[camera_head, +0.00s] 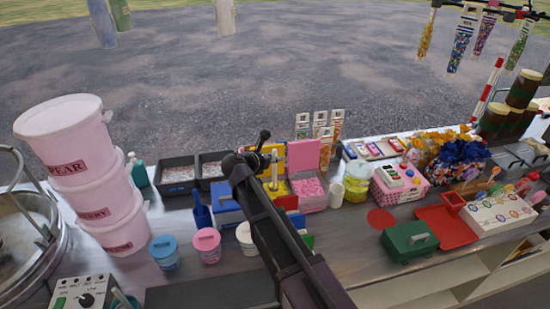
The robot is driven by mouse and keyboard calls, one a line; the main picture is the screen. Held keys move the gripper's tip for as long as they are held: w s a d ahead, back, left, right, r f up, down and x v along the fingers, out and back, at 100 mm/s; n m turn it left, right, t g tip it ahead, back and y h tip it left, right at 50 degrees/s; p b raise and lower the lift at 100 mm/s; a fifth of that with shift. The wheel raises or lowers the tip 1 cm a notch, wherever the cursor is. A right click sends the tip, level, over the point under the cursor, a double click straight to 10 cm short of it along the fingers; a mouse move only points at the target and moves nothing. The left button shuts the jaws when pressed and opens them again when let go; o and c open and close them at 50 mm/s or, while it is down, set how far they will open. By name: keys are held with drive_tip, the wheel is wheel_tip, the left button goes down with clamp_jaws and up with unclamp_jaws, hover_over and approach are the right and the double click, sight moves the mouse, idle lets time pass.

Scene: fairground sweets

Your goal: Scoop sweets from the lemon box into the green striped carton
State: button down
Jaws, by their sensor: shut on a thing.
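My gripper (264,158) is over the row of sweet boxes, shut on a pale upright handle (274,168) that looks like a scoop's. Its lower end is over or in a yellow box (278,188), which I take for the lemon box; a yellow lid stands up behind it. My arm hides part of this box. I cannot tell whether the scoop holds sweets. I cannot pick out the green striped carton for certain; several small striped cartons or packets (320,122) stand behind the boxes, too small to read.
A box of pink sweets (310,192) with a raised pink lid is right of the yellow one. A yellow-green tub (356,182) stands further right. Stacked pink buckets (95,185) are at left, lidded tubs (207,245) in front. A green case (409,241) lies at right.

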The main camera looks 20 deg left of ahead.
drive_tip(key=shift+r+p, duration=0.6)
drive_tip(key=shift+r, duration=0.3)
wheel_tip(320, 180, up, 6)
drive_tip(key=p, duration=0.6)
drive_tip(key=shift+s, duration=0.1)
